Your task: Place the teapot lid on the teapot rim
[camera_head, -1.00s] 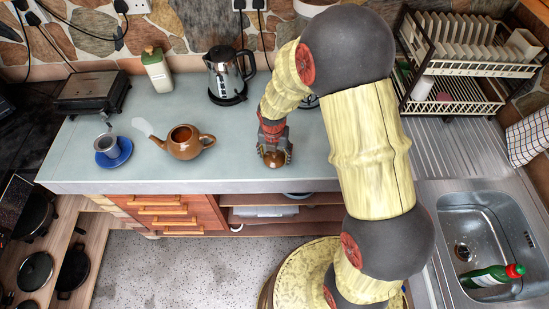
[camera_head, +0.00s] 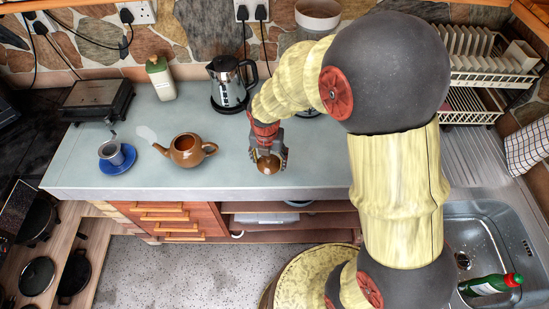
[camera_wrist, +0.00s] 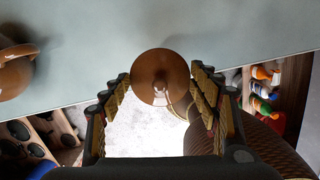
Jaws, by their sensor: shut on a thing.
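The brown teapot (camera_head: 186,150) stands upright on the counter without its lid, its dark round opening facing up and its spout pointing left. Part of it also shows at the left edge of the wrist view (camera_wrist: 16,68). My gripper (camera_head: 269,162) is shut on the brown round lid (camera_head: 268,166), to the right of the teapot and near the counter's front edge. In the wrist view the lid (camera_wrist: 160,72) sits between the two fingers, apart from the teapot. The lid's underside is hidden.
A grey cup on a blue saucer (camera_head: 117,166) stands left of the teapot. A kettle (camera_head: 229,84), a bottle (camera_head: 160,78) and a dark grill (camera_head: 97,98) stand behind. The counter (camera_head: 225,165) between teapot and gripper is clear.

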